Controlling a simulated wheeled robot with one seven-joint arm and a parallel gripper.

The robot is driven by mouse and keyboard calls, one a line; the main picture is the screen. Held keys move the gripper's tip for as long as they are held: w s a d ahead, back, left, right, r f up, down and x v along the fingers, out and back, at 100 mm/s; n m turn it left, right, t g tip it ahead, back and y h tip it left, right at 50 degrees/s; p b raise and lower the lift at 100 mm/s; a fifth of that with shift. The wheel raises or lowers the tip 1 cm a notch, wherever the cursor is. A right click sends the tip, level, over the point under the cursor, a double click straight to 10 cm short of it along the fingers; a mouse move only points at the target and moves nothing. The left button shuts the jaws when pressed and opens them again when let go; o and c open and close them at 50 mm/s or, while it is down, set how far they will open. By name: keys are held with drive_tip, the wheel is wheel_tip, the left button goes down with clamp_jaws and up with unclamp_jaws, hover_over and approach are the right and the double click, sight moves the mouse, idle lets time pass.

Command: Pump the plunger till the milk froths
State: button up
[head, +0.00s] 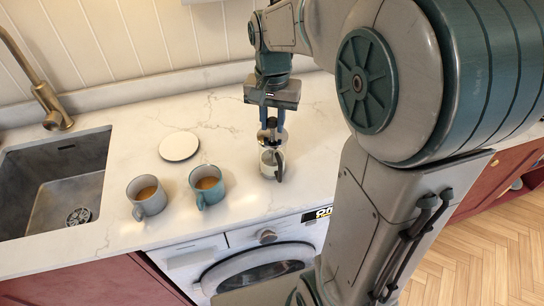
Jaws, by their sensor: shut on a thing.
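The milk frother (268,167) is a small, light-coloured jug with a dark handle on its right side. It stands upright on the marble counter, near the front edge above the washing machine. My gripper (271,124) points straight down over it, its fingers shut on the plunger at the top. Most of the plunger is hidden by the fingers and is too small to make out. The milk inside the jug cannot be seen, so I cannot tell whether there is froth.
A grey mug (148,206) and a teal mug (203,199), both holding brown drink, stand left of the frother. A white round disc (179,146) lies behind them. A sink (60,170) with a brass tap (50,106) is at the far left. Counter between the frother and mugs is clear.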

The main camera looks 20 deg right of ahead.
wheel_tip(320, 180, up, 5)
drive_tip(key=p, duration=0.4)
drive_tip(key=shift+r, duration=0.1)
wheel_tip(320, 180, down, 5)
drive_tip(key=b, duration=0.3)
drive_tip(key=shift+b, duration=0.4)
drive_tip(key=o, duration=0.9)
